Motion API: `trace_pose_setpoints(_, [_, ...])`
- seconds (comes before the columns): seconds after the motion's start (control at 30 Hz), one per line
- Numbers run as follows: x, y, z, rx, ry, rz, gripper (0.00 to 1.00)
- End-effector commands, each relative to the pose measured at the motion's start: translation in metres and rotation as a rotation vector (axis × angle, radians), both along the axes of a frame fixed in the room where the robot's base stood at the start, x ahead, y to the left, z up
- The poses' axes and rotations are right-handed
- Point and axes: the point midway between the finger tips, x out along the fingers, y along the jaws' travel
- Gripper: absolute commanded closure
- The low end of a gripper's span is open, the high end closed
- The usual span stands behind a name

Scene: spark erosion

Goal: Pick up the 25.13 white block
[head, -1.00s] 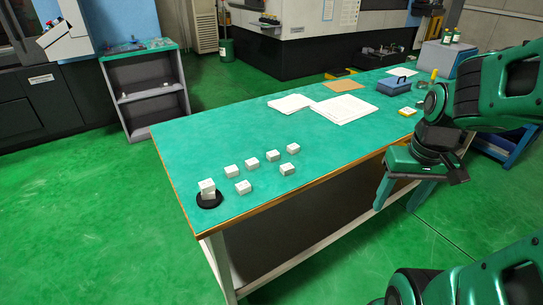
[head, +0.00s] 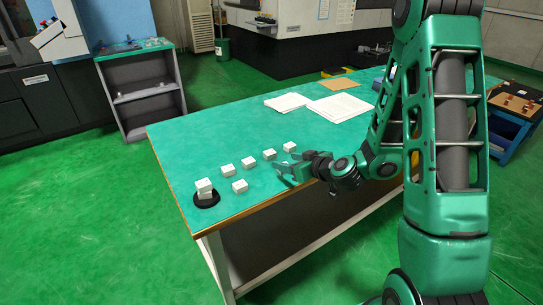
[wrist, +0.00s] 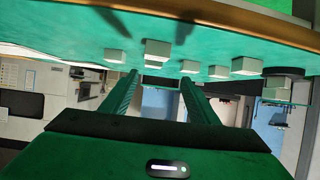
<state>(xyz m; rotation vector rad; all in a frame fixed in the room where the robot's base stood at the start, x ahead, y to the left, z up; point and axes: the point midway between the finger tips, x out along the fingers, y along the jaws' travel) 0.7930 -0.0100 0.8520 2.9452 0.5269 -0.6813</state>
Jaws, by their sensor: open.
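Several small white blocks stand on the green table. A back row has blocks (head: 227,170), (head: 249,163), (head: 270,155) and (head: 289,147); one block (head: 240,186) stands in front. At the left end, white blocks (head: 204,186) are stacked on a black round disc (head: 206,201). No marking is readable, so I cannot tell which block is 25.13. My gripper (head: 281,172) is low over the table's front edge, at the row's right end, hiding a front block in the head view. In the upside-down wrist view, that nearest block (wrist: 157,48) lies ahead of the open, empty fingers (wrist: 158,82).
White papers (head: 340,107) and a brown sheet (head: 340,85) lie farther back on the table. My arm covers the table's right part. A grey shelf (head: 142,92) stands behind left. The tabletop between blocks and papers is clear.

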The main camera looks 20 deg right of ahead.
Motion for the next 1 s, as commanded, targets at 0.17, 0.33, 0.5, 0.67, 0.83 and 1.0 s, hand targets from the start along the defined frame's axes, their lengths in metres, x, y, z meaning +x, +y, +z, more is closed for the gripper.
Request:
trace_pose_setpoints(0.17, [0.011,-0.007,-0.006,0.013,-0.047,-0.063,0.45])
trace_pose_setpoints(0.33, [0.023,-0.004,-0.011,0.012,-0.06,-0.074,0.45])
trace_pose_setpoints(0.5, [0.044,0.002,-0.019,0.012,-0.06,-0.072,0.45])
trace_pose_setpoints(0.67, [0.059,0.006,-0.026,0.012,-0.06,-0.074,0.45])
trace_pose_setpoints(0.83, [0.066,0.01,-0.029,0.012,-0.059,-0.074,0.45])
trace_pose_setpoints(1.0, [0.084,0.019,-0.037,0.012,-0.06,-0.071,0.45])
